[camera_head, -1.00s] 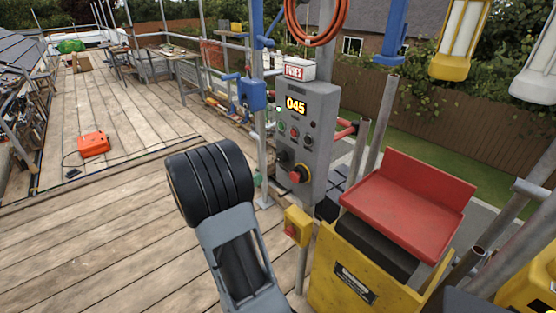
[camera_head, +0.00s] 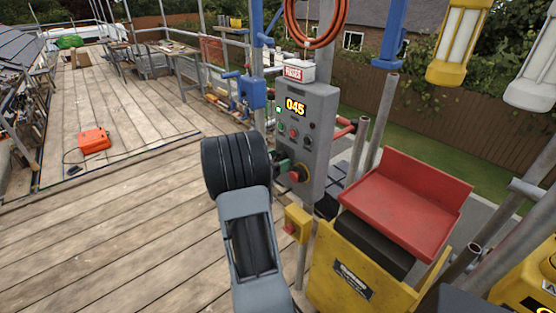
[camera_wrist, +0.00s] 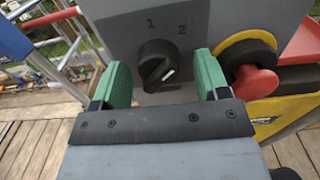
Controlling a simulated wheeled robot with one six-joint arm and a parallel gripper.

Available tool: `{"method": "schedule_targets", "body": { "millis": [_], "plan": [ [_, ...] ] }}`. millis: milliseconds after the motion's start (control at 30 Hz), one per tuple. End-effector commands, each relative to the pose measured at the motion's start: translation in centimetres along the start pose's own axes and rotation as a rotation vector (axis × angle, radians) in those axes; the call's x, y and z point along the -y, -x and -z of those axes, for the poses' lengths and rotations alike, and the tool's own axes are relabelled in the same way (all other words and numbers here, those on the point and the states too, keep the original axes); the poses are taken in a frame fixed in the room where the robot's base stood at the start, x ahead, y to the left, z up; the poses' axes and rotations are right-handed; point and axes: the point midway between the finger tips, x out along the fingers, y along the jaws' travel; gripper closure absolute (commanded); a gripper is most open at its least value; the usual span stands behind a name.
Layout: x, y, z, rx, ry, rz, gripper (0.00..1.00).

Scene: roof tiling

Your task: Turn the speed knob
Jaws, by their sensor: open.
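The speed knob (camera_wrist: 157,66) is a black round knob on the grey control box (camera_head: 313,112). In the head view my arm hides the knob, and a green finger of my gripper (camera_head: 284,169) shows against the box's lower left. The box display reads 045.
A red mushroom button (camera_wrist: 255,82) on a yellow ring sits close to the right finger; it also shows in the head view (camera_head: 299,175). A small yellow box with a red button (camera_head: 296,224) and a yellow machine with a red hopper (camera_head: 408,205) stand nearby.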

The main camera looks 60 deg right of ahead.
Motion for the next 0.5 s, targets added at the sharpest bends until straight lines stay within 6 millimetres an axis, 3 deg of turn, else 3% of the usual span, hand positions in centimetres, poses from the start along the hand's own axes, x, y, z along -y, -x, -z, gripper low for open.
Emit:
{"method": "schedule_targets", "body": {
  "millis": [133, 500],
  "plan": [
    [0.00, 0.01, 0.02, 0.000, 0.000, 0.000, 0.33],
    [0.02, 0.03, 0.02, -0.001, 0.000, 0.001, 0.68]
  ]
}}
